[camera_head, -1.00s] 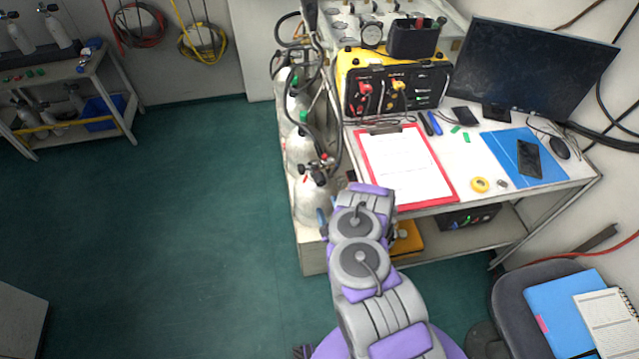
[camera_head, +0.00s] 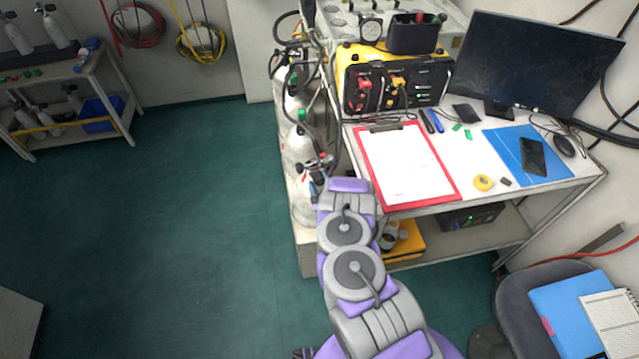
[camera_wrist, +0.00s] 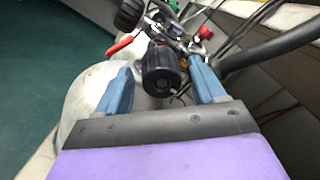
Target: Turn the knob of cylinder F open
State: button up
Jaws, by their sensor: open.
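A black ribbed knob (camera_wrist: 163,72) sits between the two blue fingers of my gripper (camera_wrist: 160,84) in the wrist view. The fingers are open, with a gap on each side of the knob. Behind it is the white shoulder of a gas cylinder (camera_wrist: 82,100). In the head view, my arm reaches to the front of a row of white cylinders (camera_head: 299,150) left of the bench; it hides most of the nearest cylinder (camera_head: 302,207) and my gripper is mostly hidden. No letter F is readable, so I cannot tell which cylinder this is.
Another black knob (camera_wrist: 129,14), a red lever (camera_wrist: 120,45) and a red-capped fitting (camera_wrist: 206,32) are close by. A thick dark hose (camera_wrist: 270,52) runs right of the fingers. The bench holds a red clipboard (camera_head: 452,196) and a yellow case (camera_head: 347,58). The green floor (camera_head: 160,220) at left is clear.

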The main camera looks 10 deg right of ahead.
jog(key=shift+d, duration=0.2)
jog(key=shift+c, duration=0.2)
jog(key=shift+a, duration=0.25)
jog(key=c, duration=1)
jog(key=shift+s+d, duration=0.1)
